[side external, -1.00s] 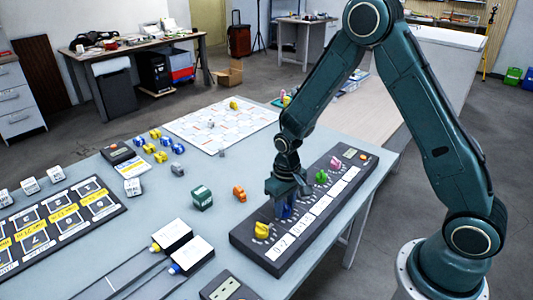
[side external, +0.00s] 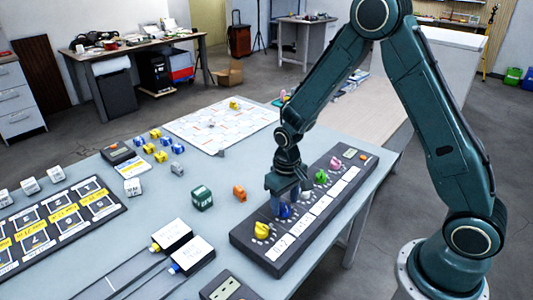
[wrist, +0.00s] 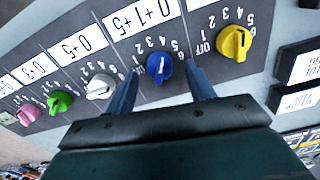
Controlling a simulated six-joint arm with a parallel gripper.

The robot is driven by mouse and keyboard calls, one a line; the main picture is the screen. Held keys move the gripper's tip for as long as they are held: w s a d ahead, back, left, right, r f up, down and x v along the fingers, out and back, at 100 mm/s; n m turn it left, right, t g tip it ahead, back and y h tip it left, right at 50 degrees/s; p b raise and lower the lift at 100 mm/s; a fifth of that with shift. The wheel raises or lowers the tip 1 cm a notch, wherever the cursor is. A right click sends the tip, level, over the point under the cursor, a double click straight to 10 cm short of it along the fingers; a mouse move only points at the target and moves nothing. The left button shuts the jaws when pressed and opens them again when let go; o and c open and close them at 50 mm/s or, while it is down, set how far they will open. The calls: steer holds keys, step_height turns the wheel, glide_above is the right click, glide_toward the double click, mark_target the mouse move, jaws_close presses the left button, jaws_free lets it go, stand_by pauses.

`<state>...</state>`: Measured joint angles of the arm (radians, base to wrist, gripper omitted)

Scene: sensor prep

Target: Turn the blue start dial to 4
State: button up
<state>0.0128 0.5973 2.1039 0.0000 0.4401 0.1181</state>
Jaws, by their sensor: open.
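The blue dial (side external: 285,212) sits on the dark dial panel (side external: 262,262), second from the near end, behind the yellow dial (side external: 261,229). My gripper (side external: 287,198) is open above it, pointing down. In the wrist view the blue dial (wrist: 159,67) shows between the tips of my two fingers (wrist: 162,74), with a gap visible on each side. Its white mark runs roughly toward the top of the picture, near the upper numbers; the exact number is too small to tell. My right finger hides part of its scale.
Pink, green and white dials (wrist: 100,87) line the same panel, with white label cards beside them. On the table stand a green cube (side external: 202,197), an orange piece (side external: 240,193) and two white-topped blocks (side external: 187,255). A patterned board (side external: 220,125) lies behind.

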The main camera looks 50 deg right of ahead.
mark_target(285, 205)
step_height(285, 205, up, 12)
steer(key=shift+r, duration=0.15)
stand_by(0.5)
steer(key=s+r+t, duration=0.2)
steer(key=s+r, duration=0.5)
steer(key=s, duration=0.3)
steer(key=s+r+n+t, duration=0.1)
steer(key=s+r+t, duration=0.2)
steer(key=s+r, duration=0.4)
steer(key=s, duration=0.4)
steer(key=shift+a+r+t, duration=0.25)
steer(key=shift+t, duration=0.05)
